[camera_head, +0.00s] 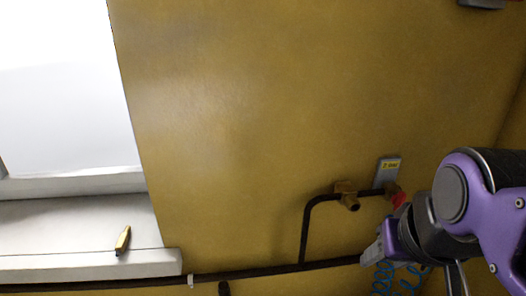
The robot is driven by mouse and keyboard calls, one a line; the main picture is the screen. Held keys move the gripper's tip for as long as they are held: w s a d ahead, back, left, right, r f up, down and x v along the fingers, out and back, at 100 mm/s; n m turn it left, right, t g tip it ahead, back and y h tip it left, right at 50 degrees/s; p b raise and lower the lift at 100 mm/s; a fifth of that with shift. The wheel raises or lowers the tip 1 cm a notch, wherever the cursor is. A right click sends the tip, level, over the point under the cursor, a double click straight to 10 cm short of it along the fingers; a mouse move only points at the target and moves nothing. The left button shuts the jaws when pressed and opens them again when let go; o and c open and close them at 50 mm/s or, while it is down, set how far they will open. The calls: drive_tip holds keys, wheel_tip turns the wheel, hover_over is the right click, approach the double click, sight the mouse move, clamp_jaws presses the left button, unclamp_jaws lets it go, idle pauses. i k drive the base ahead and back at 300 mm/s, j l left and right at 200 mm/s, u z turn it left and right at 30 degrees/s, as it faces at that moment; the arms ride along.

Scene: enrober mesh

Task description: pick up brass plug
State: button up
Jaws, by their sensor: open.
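A small brass-coloured, tapered piece, which looks like the brass plug (123,240), lies on the white ledge at the lower left, close to its front edge. My gripper (376,252) is at the lower right, beside the dark pipe and well to the right of the brass piece. It is open and apart from that piece. The fingertips are small and partly hidden by my wrist, and I see nothing held between them.
The white ledge (60,225) runs below a bright window. A dark pipe (306,228) with a brass fitting (346,194) crosses the yellow wall near my gripper. A grey labelled plate (386,172), a red part (399,199) and blue coiled hose (384,277) are close to my arm.

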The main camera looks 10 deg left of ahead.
sight(121, 245)
drive_tip(key=k+j+u, duration=0.15)
drive_tip(key=u, duration=0.75)
drive_tip(key=l+u, duration=0.1)
drive_tip(key=u, duration=0.35)
drive_tip(key=l+u, duration=0.2)
drive_tip(key=u, duration=0.25)
drive_tip(key=i+j+z, duration=0.1)
drive_tip(key=z, duration=0.7)
drive_tip(key=j+z, duration=1.05)
drive_tip(key=j, duration=0.5)
drive_tip(key=k, duration=0.1)
